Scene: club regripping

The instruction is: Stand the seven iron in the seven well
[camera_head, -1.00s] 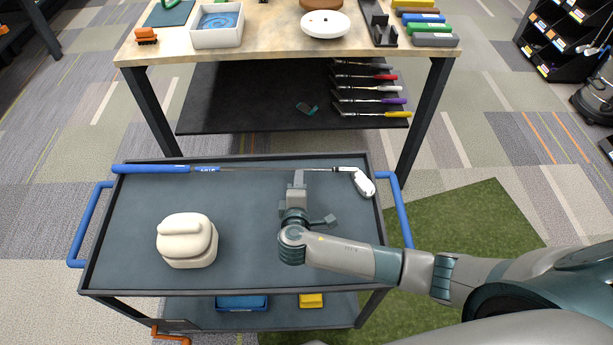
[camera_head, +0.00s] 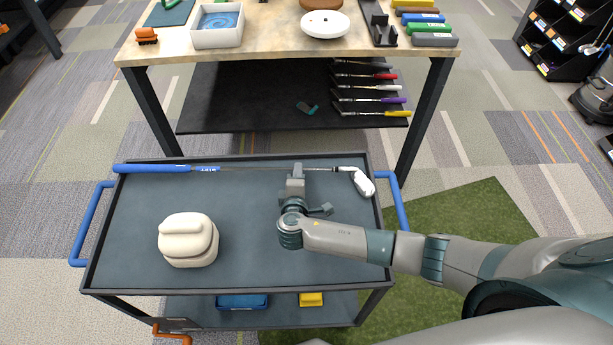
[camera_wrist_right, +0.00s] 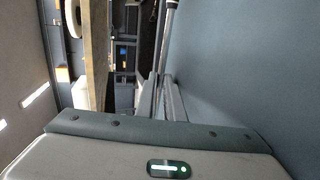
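A club, an iron with a blue grip (camera_head: 150,169), a thin shaft (camera_head: 240,169) and a pale head (camera_head: 363,182), lies along the far edge of the cart. I cannot read its number. My right gripper (camera_head: 297,169) is at the shaft, nearer the head than the grip. In the right wrist view a shaft (camera_wrist_right: 168,35) runs to the close-set fingers (camera_wrist_right: 161,98); whether they are shut on it is unclear. My left gripper is out of view. I cannot make out a marked seven well.
The dark cart (camera_head: 130,250) has raised rims and blue side handles (camera_head: 92,225). A cream grooved block (camera_head: 188,240) sits at its left; the middle is clear. Beyond stands a workbench (camera_head: 270,42) with several clubs on its lower shelf (camera_head: 230,110).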

